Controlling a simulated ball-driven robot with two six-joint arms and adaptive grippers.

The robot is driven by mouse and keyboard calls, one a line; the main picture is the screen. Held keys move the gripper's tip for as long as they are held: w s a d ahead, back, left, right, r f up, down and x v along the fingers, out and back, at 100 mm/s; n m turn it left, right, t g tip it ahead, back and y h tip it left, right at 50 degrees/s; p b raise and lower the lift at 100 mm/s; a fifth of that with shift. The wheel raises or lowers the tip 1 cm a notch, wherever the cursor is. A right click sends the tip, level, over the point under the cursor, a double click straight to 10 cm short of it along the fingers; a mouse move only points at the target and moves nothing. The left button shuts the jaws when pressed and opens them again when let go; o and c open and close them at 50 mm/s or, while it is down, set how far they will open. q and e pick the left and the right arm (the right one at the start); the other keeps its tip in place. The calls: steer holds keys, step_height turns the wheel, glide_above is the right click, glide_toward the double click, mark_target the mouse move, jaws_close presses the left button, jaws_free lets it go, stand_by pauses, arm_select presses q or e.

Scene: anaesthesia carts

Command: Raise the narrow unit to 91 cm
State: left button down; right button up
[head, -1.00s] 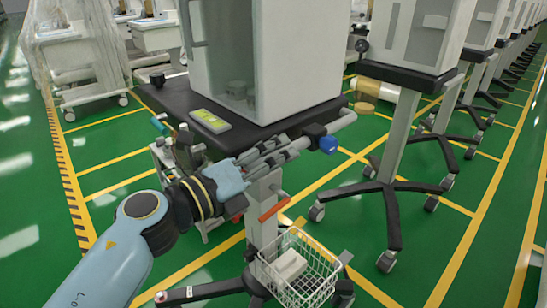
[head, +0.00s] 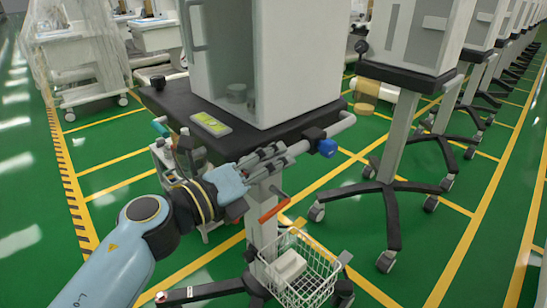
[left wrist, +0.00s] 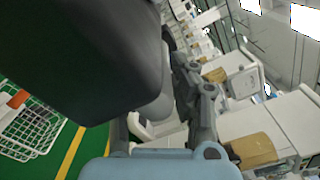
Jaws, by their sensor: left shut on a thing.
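The narrow unit is a wheeled cart with a white cabinet (head: 300,60) on a black platform (head: 165,100), carried by a pale column (head: 262,228). A pale handle rail (head: 343,124) runs along the platform's front edge, with a blue knob (head: 327,148) at its right. My left gripper (head: 268,160) is at this front edge, left of the knob, and is shut on what looks like the rail; its fingers hide the contact. In the left wrist view the fingers (left wrist: 197,95) lie beside the dark platform underside. An orange-handled lever (head: 274,209) sticks out below my gripper. My right gripper is out of view.
A white wire basket (head: 305,285) holding a white box hangs low on the column, above the black wheeled base. A bottle holder with bottles (head: 188,150) is at the platform's left. A similar cart (head: 400,130) stands to the right. Green floor is open at the left.

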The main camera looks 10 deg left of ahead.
arm_select(q)
steer(key=c, duration=1.2)
jaws_free()
steer(key=shift+f, duration=0.2)
steer(key=shift+o, duration=0.2)
steer(key=v, duration=1.2)
